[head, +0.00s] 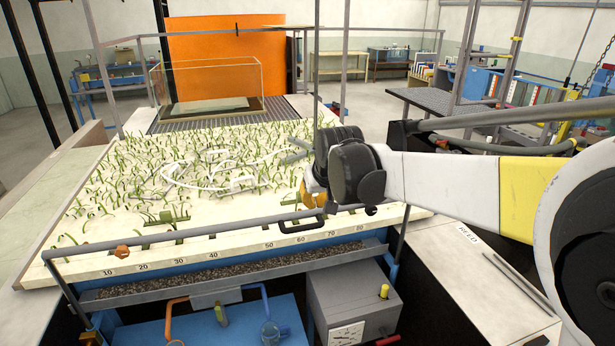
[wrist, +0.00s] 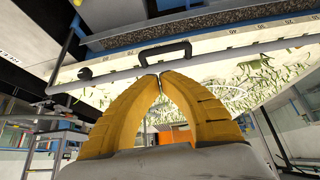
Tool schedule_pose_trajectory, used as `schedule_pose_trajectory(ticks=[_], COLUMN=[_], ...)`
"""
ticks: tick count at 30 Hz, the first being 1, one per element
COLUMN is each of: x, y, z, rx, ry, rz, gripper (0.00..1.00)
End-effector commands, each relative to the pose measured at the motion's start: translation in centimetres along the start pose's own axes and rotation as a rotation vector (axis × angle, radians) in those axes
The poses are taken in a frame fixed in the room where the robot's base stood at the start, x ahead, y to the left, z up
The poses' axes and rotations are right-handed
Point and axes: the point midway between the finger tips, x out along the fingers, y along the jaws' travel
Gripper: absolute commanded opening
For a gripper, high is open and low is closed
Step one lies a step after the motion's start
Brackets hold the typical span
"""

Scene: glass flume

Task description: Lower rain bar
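A long grey bar (head: 180,235), which I take to be the rain bar, runs across the front edge of the planted flume bed. It carries a black handle (head: 301,224), and an orange knob (head: 122,252) sits near its left end. The wrist view shows the bar (wrist: 112,73) and the handle (wrist: 166,52) upside down. My gripper (head: 308,196) is at the bar's right part, close to the handle. In the wrist view the yellow fingertips (wrist: 158,77) meet just short of the handle, with nothing visible between them. Contact with the bar cannot be told.
The bed (head: 90,262) holds green shoots and white curved tubing (head: 205,178). A numbered scale runs along its front. Below are a gravel trough (head: 240,276) and a grey box (head: 350,300). A clear tank (head: 210,80) stands behind. A pale counter (head: 470,285) lies right.

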Motion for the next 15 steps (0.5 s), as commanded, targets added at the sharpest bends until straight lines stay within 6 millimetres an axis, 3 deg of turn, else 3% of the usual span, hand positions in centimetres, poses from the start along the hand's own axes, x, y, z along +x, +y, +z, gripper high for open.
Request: schedule_pose_trajectory(ticks=[1,4,11,15], x=[-0.3,0.5,2.6,5.1], y=[-0.8,-1.5,-1.9,-1.9], z=[-1.8,-3.1,-3.4,-3.4], rx=[-0.009,-0.018,-0.022,-0.022], ry=[-0.001,-0.003,-0.004,-0.003], rz=[-0.006,-0.012,-0.015,-0.015], gripper=[0.0,0.0,0.0,0.0])
